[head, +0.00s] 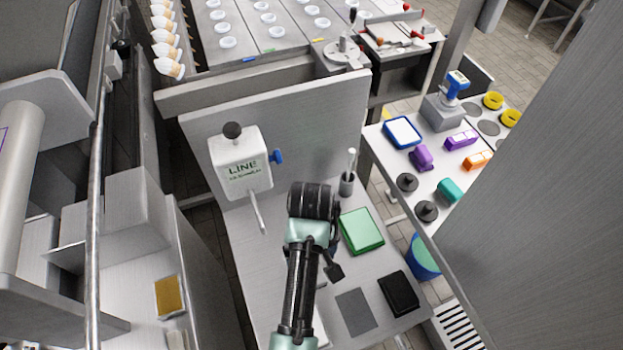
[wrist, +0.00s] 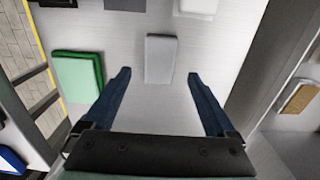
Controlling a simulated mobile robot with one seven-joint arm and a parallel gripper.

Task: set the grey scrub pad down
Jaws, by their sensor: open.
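The grey scrub pad (wrist: 160,58) is a light grey block lying flat on the steel bench in the wrist view. My gripper (wrist: 158,74) is open, with its two blue fingers wide apart. The pad shows between and just beyond the fingertips, with clear gaps on both sides and no visible contact. How high the fingertips are above the bench I cannot tell. In the head view my arm hides the pad and most of the gripper.
A green tray (head: 361,231) lies beside the pad and also shows in the wrist view (wrist: 76,78). A black pad (head: 398,293) and a flat dark grey patch (head: 355,312) lie nearer the bench's front edge. A white machine (head: 240,162) stands behind. Bare bench surrounds the pad.

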